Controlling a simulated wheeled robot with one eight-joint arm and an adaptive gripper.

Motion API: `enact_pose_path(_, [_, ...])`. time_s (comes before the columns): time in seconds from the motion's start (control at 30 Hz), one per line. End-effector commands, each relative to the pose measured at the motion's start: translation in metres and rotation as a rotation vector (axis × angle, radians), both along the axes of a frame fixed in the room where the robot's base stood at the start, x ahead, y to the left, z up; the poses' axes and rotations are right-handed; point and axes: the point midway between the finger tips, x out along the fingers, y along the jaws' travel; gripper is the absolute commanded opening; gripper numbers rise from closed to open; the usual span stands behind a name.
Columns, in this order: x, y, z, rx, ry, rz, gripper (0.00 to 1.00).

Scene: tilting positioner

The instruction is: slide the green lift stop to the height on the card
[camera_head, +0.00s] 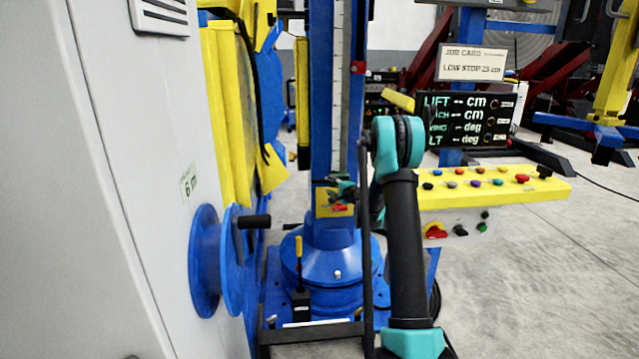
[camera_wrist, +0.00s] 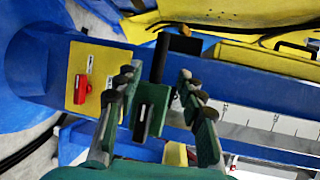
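The green lift stop (camera_wrist: 150,112) shows in the wrist view as a small green block with a dark, white-marked face, at the blue column beside the scale (camera_wrist: 270,121). My gripper (camera_wrist: 165,80) is open, with one finger on each side of the stop. There is a gap on the right; whether the left finger touches it I cannot tell. In the head view my gripper (camera_head: 345,190) is low at the column (camera_head: 321,90), partly hidden, and the stop is not clear. The job card (camera_head: 472,64) reads low stop, apparently 25 cm.
A yellow plate with a red switch (camera_wrist: 82,89) sits close left of my fingers. A display (camera_head: 468,120) shows dashes for lift. A yellow button panel (camera_head: 495,190) stands right of my arm.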

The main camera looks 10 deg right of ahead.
Motion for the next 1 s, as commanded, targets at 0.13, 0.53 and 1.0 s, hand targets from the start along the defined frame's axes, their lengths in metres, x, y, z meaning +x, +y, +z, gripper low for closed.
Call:
enact_pose_path(0.13, [0.028, 0.013, -0.006, 0.001, 0.000, 0.002, 0.39])
enact_pose_path(0.53, [0.082, 0.035, -0.016, 0.000, 0.000, 0.001, 0.39])
enact_pose_path(1.0, [0.089, 0.038, -0.018, 0.000, 0.000, 0.000, 0.33])
